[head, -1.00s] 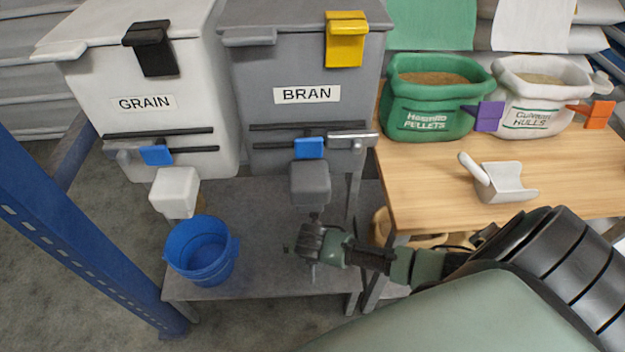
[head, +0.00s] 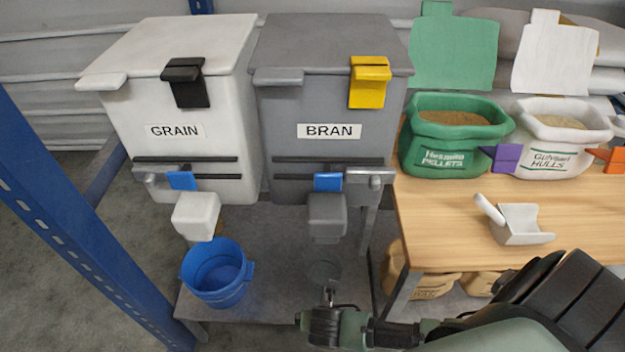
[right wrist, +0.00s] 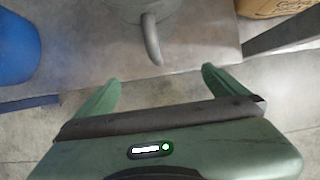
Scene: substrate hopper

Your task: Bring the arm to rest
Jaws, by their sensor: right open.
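My right arm comes in from the lower right in the head view. Its gripper (head: 328,295) is low in front of the grey shelf, below the bran hopper. In the right wrist view the gripper (right wrist: 160,88) has its two green fingers wide apart with nothing between them. A grey round vessel with a curved handle (right wrist: 152,40) stands just beyond the fingertips, apart from them. In the head view this vessel (head: 323,270) is faint against the shelf under the bran spout. My left gripper is not in view.
A blue bucket (head: 217,273) stands under the grain hopper's (head: 185,115) spout. The bran hopper (head: 325,110) is beside it. A blue post (head: 75,235) stands at left. A wooden table (head: 450,225) at right holds a white scoop (head: 520,225) and two open sacks.

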